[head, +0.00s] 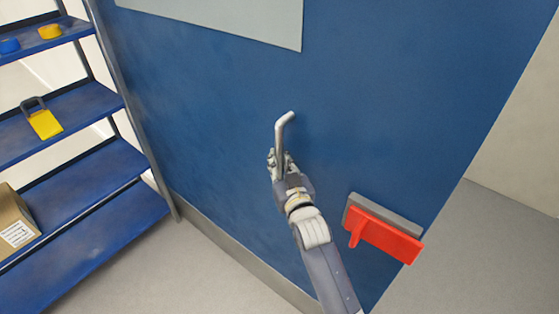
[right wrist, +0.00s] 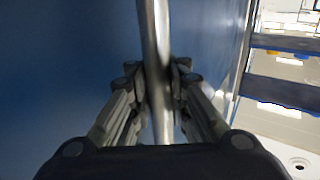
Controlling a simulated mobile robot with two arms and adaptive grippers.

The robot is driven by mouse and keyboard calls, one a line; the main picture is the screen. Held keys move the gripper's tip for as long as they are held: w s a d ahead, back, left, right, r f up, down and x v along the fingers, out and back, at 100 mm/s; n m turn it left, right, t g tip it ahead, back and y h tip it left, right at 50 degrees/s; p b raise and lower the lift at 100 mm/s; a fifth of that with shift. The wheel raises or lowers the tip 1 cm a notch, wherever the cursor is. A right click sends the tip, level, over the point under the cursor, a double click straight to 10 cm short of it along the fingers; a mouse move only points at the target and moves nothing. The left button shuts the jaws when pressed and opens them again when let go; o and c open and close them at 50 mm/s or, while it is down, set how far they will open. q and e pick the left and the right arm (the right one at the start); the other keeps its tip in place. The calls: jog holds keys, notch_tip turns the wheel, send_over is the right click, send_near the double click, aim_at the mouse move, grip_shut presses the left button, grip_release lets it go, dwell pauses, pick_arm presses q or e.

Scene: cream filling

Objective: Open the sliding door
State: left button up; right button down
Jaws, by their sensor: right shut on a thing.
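The sliding door (head: 225,110) is a large blue panel with a light grey plate (head: 220,15) at its top. A silver bar handle (head: 281,130) stands out from the door, bent at its upper end. My right gripper (head: 281,160) is shut on the lower part of the handle. In the right wrist view the handle (right wrist: 155,40) runs upright between the fingers of the right gripper (right wrist: 157,85), with the blue door surface on the left. The handle's lower end is hidden by the gripper in the head view. My left gripper is not in view.
A blue shelf rack (head: 85,170) stands at the left of the door, holding a cardboard box (head: 15,220), a yellow item with a grey handle (head: 44,122) and small tubs (head: 50,31). A red and grey tool (head: 385,235) is at the door's lower right. Grey floor lies clear at right.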

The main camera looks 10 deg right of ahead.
jog(key=c, duration=1.5)
grip_release()
jog(key=shift+a+f, duration=0.35)
jog(key=shift+a, duration=0.1)
jog(key=shift+a+r, duration=0.15)
jog(key=shift+a, duration=0.1)
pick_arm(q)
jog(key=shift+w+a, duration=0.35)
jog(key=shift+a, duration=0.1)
pick_arm(e)
jog(key=s, duration=0.4)
jog(key=s+d, duration=0.1)
jog(key=s, duration=0.6)
jog(key=shift+s+d+r, duration=0.1)
jog(key=shift+s+d, duration=0.2)
jog(key=shift+s, duration=0.1)
